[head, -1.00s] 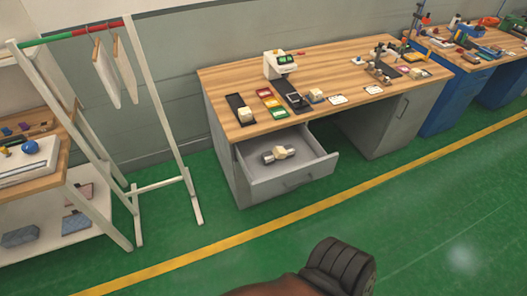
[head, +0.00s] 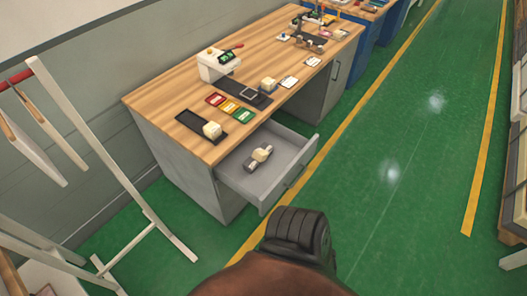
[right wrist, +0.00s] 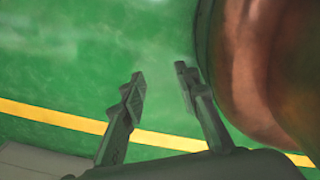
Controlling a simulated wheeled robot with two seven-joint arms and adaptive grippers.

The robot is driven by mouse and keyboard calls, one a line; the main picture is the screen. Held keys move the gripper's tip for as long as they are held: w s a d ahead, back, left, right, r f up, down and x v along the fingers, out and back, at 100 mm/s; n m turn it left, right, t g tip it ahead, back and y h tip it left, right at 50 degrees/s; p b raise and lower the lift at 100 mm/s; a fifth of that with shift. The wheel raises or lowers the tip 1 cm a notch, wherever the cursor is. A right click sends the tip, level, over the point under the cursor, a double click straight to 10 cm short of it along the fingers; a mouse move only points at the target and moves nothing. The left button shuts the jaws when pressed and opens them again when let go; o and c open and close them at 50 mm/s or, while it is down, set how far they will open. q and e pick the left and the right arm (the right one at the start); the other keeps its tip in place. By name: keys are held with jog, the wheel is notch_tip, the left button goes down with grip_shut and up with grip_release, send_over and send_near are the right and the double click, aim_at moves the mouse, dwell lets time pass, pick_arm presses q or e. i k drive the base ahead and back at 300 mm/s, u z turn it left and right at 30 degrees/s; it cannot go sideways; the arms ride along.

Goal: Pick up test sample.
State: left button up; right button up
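Several small cream blocks could be the test sample, and I cannot tell which one it is. One cream block (head: 212,130) sits on a black tray (head: 187,119) at the near left of the wooden desk (head: 165,90). Another cream block (head: 268,83) is by a dark plate (head: 235,85) farther back. A grey object with a cream part (head: 258,156) lies in the open drawer (head: 236,183). My right gripper (right wrist: 160,85) is open and empty over the green floor in the right wrist view, away from the desk. My left gripper is not in view.
A white device with a green screen (head: 213,66) and red, yellow and green cards (head: 230,107) are on the desk. The open drawer juts out over the floor. A white rack (head: 110,160) stands at left. The green floor (head: 400,190) at right is clear.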

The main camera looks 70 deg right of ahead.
aim_at(260, 156)
jog(key=z, duration=1)
jog(key=i, duration=0.95)
jog(key=z, duration=1.1)
